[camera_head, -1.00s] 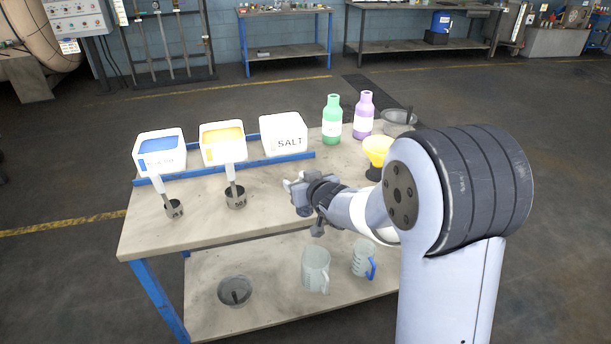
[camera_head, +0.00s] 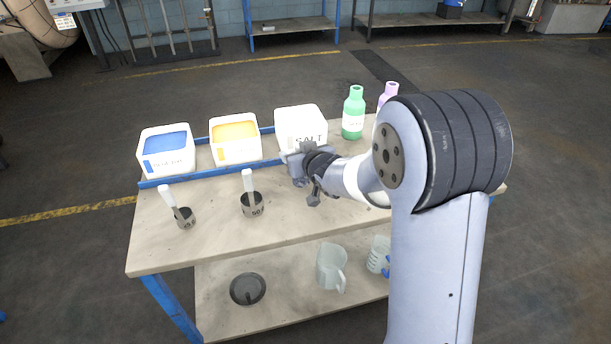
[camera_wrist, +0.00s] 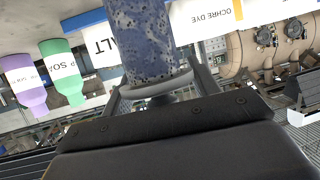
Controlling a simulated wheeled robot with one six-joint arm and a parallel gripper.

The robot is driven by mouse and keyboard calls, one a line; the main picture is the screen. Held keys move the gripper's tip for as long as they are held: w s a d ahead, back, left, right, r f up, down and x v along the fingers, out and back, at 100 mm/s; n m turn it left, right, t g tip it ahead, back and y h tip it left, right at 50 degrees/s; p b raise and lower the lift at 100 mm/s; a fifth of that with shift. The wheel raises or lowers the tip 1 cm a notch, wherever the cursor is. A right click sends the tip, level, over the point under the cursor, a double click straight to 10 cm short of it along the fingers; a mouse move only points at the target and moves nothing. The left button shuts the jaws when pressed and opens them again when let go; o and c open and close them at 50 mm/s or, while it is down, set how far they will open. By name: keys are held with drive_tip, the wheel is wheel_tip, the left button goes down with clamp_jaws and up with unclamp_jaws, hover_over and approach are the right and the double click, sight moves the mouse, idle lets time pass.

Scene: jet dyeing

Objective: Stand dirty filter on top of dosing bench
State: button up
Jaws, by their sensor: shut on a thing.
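The dirty filter (camera_wrist: 143,40) is a blue-and-grey mottled cylinder with a pale ring at its near end, seen large in the wrist view. My gripper (camera_wrist: 152,92) is shut on it at the ring end; the filter's far end is cut off by the frame. In the head view my gripper (camera_head: 298,162) is over the dosing bench (camera_head: 320,220), just in front of the salt tub. The bench has a pale worn top and blue legs. Whether the filter touches the bench top cannot be told.
Blue dye (camera_head: 166,150), ochre dye (camera_head: 235,138) and salt (camera_head: 300,124) tubs stand along a blue rail. Two scoop cups (camera_head: 185,218) (camera_head: 252,205) stand in front. A green bottle (camera_head: 353,112) and purple bottle (camera_head: 388,93) are behind.

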drive_tip(key=shift+f, duration=2.7)
drive_tip(key=shift+f+b, duration=0.25)
drive_tip(key=shift+b, duration=0.05)
drive_tip(key=o, duration=1)
drive_tip(key=shift+r, duration=0.1)
drive_tip(key=shift+r, duration=0.15)
drive_tip(key=v, duration=1.2)
